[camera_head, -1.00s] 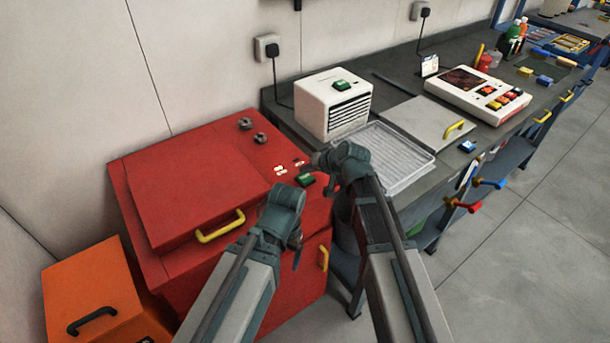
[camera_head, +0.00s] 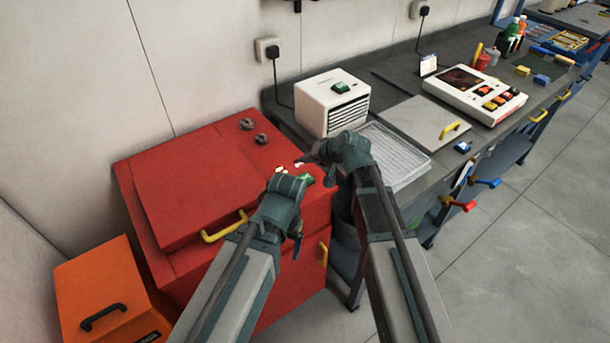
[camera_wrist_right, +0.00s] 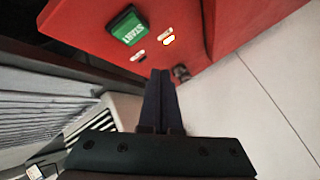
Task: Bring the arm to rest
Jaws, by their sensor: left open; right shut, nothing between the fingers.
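My left gripper (camera_head: 297,248) hangs in front of the red cabinet (camera_head: 205,180), by its front right edge. Its fingers are small and dark here. It is open and holds nothing that I can see. My right gripper (camera_head: 311,160) is over the cabinet's right end, near the green START button (camera_head: 304,180).
A white louvred box (camera_head: 333,102) and a ribbed clear tray (camera_head: 392,155) stand on the dark bench right of the cabinet. A white control panel (camera_head: 474,94) is farther along. An orange box (camera_head: 105,285) stands at lower left. The floor (camera_head: 510,260) at right is clear.

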